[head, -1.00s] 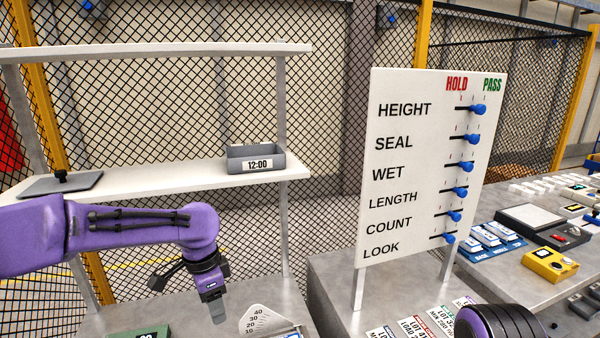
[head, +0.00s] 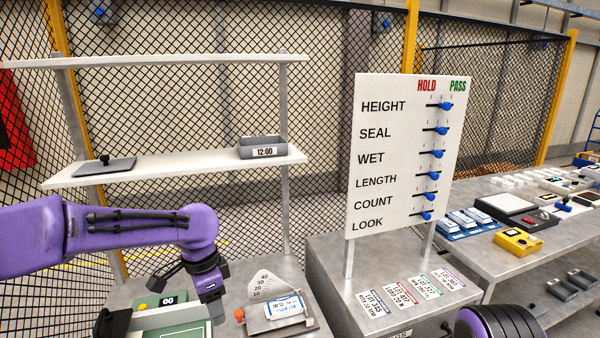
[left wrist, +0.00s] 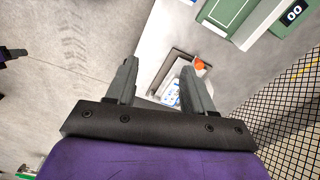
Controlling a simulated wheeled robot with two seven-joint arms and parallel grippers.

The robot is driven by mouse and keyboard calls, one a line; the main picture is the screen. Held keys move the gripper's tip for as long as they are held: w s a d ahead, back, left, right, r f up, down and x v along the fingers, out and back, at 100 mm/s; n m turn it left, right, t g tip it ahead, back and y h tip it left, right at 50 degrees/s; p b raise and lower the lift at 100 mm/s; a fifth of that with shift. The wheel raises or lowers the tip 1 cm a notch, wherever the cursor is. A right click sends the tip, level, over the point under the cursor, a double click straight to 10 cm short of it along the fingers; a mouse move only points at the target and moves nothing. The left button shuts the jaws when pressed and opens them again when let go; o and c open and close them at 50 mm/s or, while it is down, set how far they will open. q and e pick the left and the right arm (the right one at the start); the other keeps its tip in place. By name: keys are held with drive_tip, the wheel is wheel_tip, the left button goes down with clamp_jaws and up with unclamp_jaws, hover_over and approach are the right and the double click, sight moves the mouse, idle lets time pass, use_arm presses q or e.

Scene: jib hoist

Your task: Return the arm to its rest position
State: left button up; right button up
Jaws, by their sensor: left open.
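My left arm comes in from the left in the head view, purple, with its left gripper (head: 213,306) hanging down above the near bench. In the left wrist view the two fingers of this gripper (left wrist: 158,88) stand wide apart with nothing between them.
A green device (head: 170,333) stands close to the left gripper. A shelf (head: 200,166) holds a grey bin (head: 262,147) and a dark plate (head: 104,167). A white board (head: 405,150) with blue sliders stands right of it. Lot cards (head: 376,304) lie before the board. A bench (head: 490,268) carries devices.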

use_arm(q)
drive_tip(key=s+d+f+n+h+b, duration=0.1)
drive_tip(key=s+f+n+b, duration=0.35)
drive_tip(key=f, duration=1.15)
drive_tip(key=s+d+f+n+h+b, duration=0.1)
drive_tip(key=s+f+n, duration=0.55)
drive_tip(key=f, duration=0.95)
drive_tip(key=s+a+f+n+t+y+b, duration=0.25)
drive_tip(key=s+a+f, duration=0.35)
drive_tip(key=s+f, duration=0.4)
drive_tip(key=s+a+n+y+b, duration=0.1)
drive_tip(key=s+a+n, duration=0.1)
drive_tip(key=s+a, duration=0.2)
drive_tip(key=s+a+n+y+b, duration=0.1)
drive_tip(key=s+a, duration=0.3)
drive_tip(key=s, duration=0.4)
drive_tip(key=shift+s+n+y, duration=0.35)
drive_tip(key=shift+n+y, duration=0.4)
drive_tip(key=shift+n, duration=0.1)
use_arm(e)
wheel_tip(320, 180, down, 10)
drive_tip(key=shift+s, duration=0.2)
